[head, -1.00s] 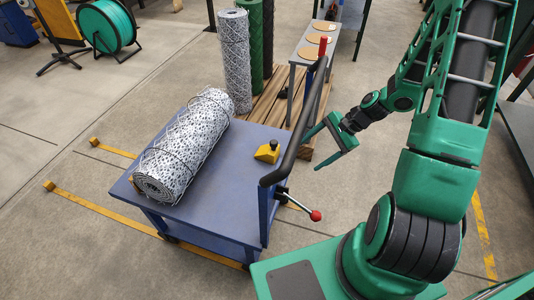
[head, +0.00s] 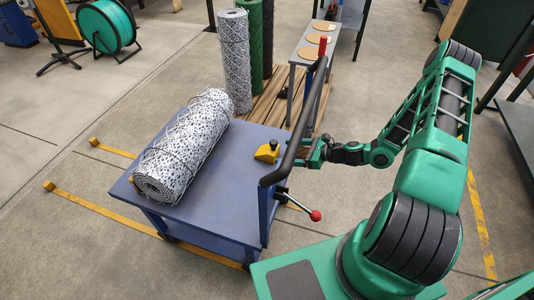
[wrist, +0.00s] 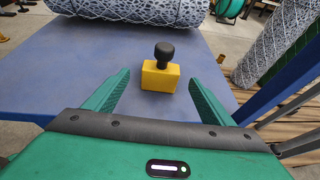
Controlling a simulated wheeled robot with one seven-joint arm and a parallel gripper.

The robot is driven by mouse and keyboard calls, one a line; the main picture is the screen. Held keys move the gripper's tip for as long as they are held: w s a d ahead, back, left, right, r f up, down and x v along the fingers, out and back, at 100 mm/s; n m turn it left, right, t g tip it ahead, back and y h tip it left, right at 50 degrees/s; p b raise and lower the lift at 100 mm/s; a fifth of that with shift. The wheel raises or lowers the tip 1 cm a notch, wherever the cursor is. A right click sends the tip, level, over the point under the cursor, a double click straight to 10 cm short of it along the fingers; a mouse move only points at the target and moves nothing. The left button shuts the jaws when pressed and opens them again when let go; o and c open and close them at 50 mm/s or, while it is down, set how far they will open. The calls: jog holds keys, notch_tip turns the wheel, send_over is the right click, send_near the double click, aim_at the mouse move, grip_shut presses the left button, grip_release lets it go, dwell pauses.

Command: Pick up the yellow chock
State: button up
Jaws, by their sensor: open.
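The yellow chock (head: 267,152), a small block with a black knob on top, sits upright on the blue cart top (head: 225,190) near its right edge. In the wrist view the chock (wrist: 160,76) lies ahead of and between the two green fingers. My gripper (wrist: 157,92) is open and empty. In the head view my gripper (head: 302,152) is just right of the chock, partly hidden by the cart's dark handle bar.
A wire mesh roll (head: 185,145) lies on the cart left of the chock. The cart's handle bar (head: 300,125) rises close to my gripper. A lever with a red knob (head: 315,215) sticks out at the cart's right side. Upright rolls (head: 236,60) stand on a pallet behind.

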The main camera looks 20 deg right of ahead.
aim_at(277, 152)
jog(key=x, duration=0.3)
jog(key=shift+w+a+f, duration=0.15)
jog(key=shift+a, duration=0.05)
jog(key=shift+r+x, duration=0.1)
jog(key=shift+x, duration=1.2)
jog(key=shift+r+x, duration=0.15)
jog(key=shift+x, duration=1.15)
jog(key=shift+w, duration=0.2)
jog(key=shift+c, duration=0.4)
jog(key=c, duration=1.4)
jog(key=shift+o, duration=0.2)
jog(key=shift+r, duration=0.2)
